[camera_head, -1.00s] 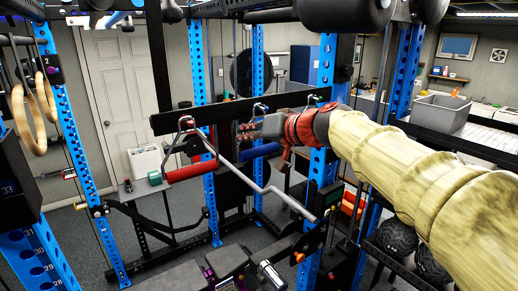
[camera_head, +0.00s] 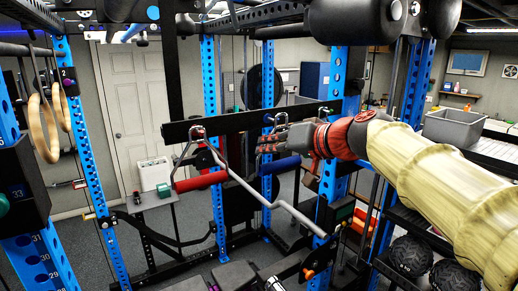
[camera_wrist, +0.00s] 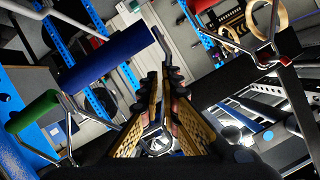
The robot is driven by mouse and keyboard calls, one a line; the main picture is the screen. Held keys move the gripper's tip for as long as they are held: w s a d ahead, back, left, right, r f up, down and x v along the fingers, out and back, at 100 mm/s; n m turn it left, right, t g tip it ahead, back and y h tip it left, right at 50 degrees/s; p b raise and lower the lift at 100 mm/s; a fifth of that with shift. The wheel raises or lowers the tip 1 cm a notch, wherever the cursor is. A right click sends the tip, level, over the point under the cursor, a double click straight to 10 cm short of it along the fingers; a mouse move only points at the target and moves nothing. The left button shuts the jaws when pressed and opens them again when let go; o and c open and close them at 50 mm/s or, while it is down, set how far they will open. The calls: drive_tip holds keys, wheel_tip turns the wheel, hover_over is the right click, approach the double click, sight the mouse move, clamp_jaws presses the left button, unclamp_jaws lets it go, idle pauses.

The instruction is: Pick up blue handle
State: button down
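The blue handle (camera_head: 281,165) is a short thick cylinder hanging at the rack's black crossbar, just below and right of my fingertips in the head view. My gripper (camera_head: 265,143) points left above it, apart in the picture; the depth gap is hard to judge. In the wrist view the blue handle (camera_wrist: 110,55) lies slanted at upper left, outside the fingers. My gripper shows there too (camera_wrist: 163,80), with a gap between its yellow-padded fingers and no handle between them. The handle's right end is partly hidden by my gripper in the head view.
A red handle (camera_head: 201,181) hangs to the left, and a bent grey bar (camera_head: 262,197) runs below. A green handle (camera_wrist: 32,112) shows in the wrist view. Blue rack posts (camera_head: 213,120) and the black crossbar (camera_head: 230,123) stand close around my gripper.

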drive_tip(key=s+d+f+b, duration=0.2)
drive_tip(key=s+d+b, duration=0.2)
drive_tip(key=s+d, duration=0.7)
drive_tip(key=shift+s+f, duration=0.15)
drive_tip(key=shift+s, duration=0.6)
drive_tip(key=shift+f, duration=0.1)
